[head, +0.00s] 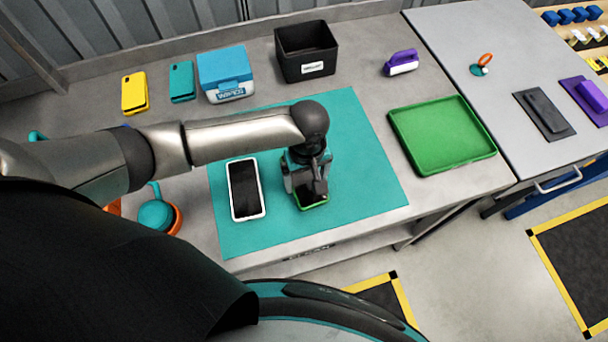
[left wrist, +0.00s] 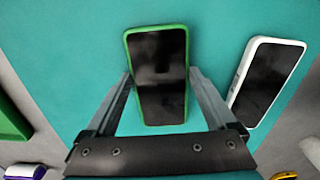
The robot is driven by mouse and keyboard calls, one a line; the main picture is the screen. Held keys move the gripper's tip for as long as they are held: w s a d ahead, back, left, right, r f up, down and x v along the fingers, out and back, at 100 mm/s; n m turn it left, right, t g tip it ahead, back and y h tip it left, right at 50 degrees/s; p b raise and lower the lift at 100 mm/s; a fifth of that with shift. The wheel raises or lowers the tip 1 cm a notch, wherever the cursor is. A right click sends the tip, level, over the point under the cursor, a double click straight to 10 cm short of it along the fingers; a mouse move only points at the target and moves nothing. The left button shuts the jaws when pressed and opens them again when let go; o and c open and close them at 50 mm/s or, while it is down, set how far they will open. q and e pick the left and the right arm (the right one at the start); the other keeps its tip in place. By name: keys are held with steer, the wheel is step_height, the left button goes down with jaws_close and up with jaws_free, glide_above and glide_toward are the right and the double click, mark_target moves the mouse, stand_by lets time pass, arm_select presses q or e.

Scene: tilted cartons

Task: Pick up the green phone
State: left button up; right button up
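The green phone (left wrist: 158,62) has a black screen and a green edge and lies flat on the teal mat (head: 366,170). In the head view my left gripper (head: 308,190) is directly above the phone and hides most of it; only its near green end (head: 313,205) shows. In the left wrist view the two fingers (left wrist: 160,76) are open, one along each long side of the phone. I cannot tell whether they touch it. My right gripper is not in view.
A white phone (head: 245,188) lies on the mat left of the gripper. A green tray (head: 441,134) is to the right. A black bin (head: 306,50), a blue box (head: 225,68) and a purple-and-white item (head: 401,62) stand along the back. The mat's right part is clear.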

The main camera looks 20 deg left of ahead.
arm_select(q)
steer(key=c, duration=0.7)
steer(key=shift+c, duration=0.6)
steer(key=shift+r, duration=0.1)
